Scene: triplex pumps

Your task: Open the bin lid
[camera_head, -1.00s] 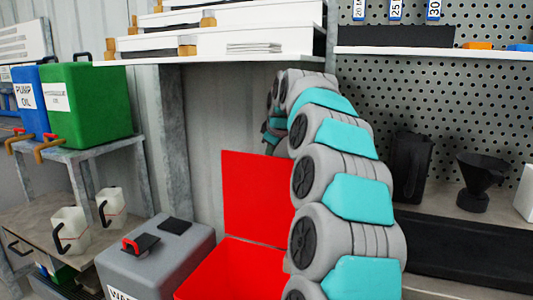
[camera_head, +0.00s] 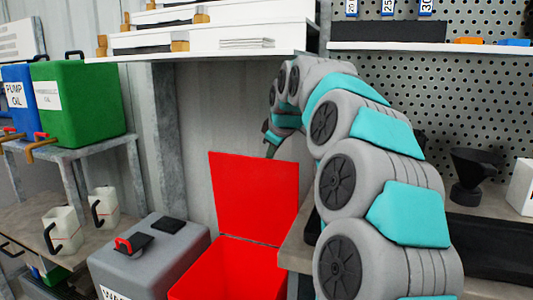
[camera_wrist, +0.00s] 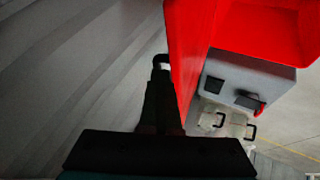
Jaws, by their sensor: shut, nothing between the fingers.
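The red bin (camera_head: 224,272) stands on the floor with its mouth open. Its red lid (camera_head: 254,195) stands upright at the back of the bin, near the wall. The lid also shows edge-on in the wrist view (camera_wrist: 188,50), with the bin's red inside to its right. My gripper (camera_wrist: 162,62) is shut and empty, beside the lid on the wall side. Its dark tip shows just above the lid's top edge in the head view (camera_head: 271,151). I cannot tell whether it touches the lid.
A grey waste container (camera_head: 150,257) stands left of the bin. A bench (camera_head: 298,250) is close to its right. A white shelf (camera_head: 205,55) hangs above. Green (camera_head: 85,103) and blue (camera_head: 25,100) oil containers stand at the left.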

